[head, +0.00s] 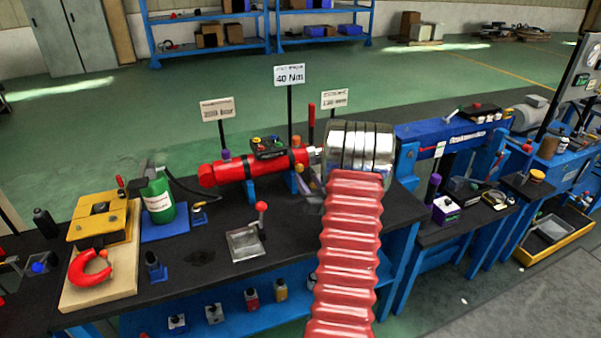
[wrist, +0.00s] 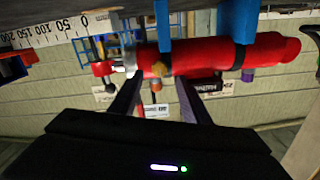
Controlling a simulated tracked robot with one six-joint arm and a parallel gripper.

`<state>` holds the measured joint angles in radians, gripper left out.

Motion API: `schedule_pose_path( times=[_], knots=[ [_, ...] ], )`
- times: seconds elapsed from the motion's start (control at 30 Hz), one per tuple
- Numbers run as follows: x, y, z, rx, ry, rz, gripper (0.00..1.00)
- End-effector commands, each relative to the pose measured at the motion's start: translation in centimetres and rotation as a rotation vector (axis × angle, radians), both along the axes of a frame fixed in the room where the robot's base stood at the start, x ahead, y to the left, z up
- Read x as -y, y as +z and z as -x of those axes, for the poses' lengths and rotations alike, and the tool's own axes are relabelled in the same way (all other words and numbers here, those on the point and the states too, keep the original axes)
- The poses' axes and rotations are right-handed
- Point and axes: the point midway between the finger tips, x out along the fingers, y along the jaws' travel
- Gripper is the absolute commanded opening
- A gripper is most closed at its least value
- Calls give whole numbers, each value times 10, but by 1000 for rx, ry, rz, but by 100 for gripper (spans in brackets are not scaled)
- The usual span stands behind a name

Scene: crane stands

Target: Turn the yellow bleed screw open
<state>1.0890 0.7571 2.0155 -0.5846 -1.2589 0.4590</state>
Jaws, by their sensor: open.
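The yellow bleed screw (wrist: 159,69) shows in the wrist view as a small yellow knob on the side of the red cylinder (wrist: 215,58). The cylinder lies level on the bench in the head view (head: 228,172). My gripper (wrist: 159,82) is open, its two dark fingers pointing toward the cylinder. The screw lies in line with the gap between them, near the fingertips. I cannot tell whether either finger touches it. In the head view my arm hides most of the gripper, and I cannot make out the screw clearly.
Sign posts, one reading 40 Nm (head: 289,75), stand behind the cylinder. A metal tray with a red-knobbed lever (head: 246,244) is in front. The blue press frame (head: 435,130) is at the right.

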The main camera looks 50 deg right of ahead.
Motion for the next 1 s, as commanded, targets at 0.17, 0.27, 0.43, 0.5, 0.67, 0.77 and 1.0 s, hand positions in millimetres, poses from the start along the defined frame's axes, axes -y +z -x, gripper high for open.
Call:
schedule_pose_path(
  times=[0.17,0.27,0.43,0.5,0.67,0.77,1.0],
  knots=[
    [14,0,-25,0,2,0,43],
    [21,0,-37,1,1,1,43],
    [30,0,-51,1,0,0,43],
    [32,0,-54,0,0,0,43],
    [33,0,-56,0,0,0,43],
    [33,0,-55,0,-1,0,43],
    [33,0,-55,0,-1,0,30]
  ],
)
